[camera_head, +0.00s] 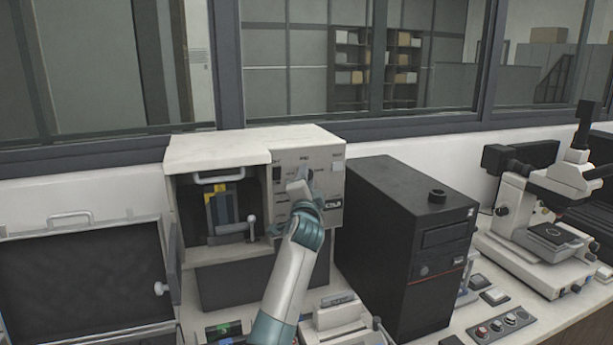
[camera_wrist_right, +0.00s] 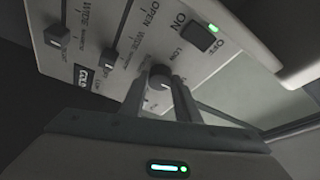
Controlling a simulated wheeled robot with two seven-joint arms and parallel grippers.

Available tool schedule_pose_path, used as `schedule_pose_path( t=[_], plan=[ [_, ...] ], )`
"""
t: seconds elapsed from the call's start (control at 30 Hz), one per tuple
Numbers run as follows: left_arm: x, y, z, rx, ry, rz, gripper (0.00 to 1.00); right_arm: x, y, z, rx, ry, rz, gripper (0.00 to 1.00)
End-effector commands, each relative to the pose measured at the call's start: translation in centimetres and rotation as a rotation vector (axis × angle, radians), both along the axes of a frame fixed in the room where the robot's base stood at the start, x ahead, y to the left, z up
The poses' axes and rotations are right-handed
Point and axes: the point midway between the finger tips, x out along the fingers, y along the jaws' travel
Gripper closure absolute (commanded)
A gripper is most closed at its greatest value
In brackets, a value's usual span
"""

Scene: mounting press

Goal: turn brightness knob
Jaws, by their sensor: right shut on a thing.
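The white machine (camera_head: 225,148) stands on the bench, with a light control panel (camera_head: 325,157) on the right of its front. My right gripper (camera_head: 303,187) reaches up to this panel and hides part of it. The fingers are shut on this knob. Its brightness label cannot be read. A black rocker switch (camera_wrist_right: 200,37) marked ON and OFF is beside it, with a green light. My left gripper is not in view.
Other small levers (camera_wrist_right: 57,36) stick out of the panel near the fingers. A black computer tower (camera_head: 410,240) stands close to the right of my arm. A microscope (camera_head: 545,220) is farther right.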

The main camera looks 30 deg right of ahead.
Motion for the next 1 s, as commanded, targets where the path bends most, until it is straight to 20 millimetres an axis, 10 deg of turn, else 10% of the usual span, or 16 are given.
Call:
schedule_pose_path(
  t=[0.47, 0.5, 0.57, 1.0],
  plan=[
    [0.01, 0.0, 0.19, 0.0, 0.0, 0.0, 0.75, -0.05, -0.11, 0.07, 0.022, -0.007, -0.002, 0.93],
    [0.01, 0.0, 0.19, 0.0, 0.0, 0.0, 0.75, -0.05, -0.1, 0.08, 0.022, -0.007, -0.002, 0.69],
    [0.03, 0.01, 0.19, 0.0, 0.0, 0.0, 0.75, -0.05, -0.1, 0.08, 0.022, -0.007, -0.002, 0.54],
    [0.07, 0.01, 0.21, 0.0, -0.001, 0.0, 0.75, 0.01, -0.03, -0.01, 0.021, -0.006, -0.001, 0.52]
  ],
)
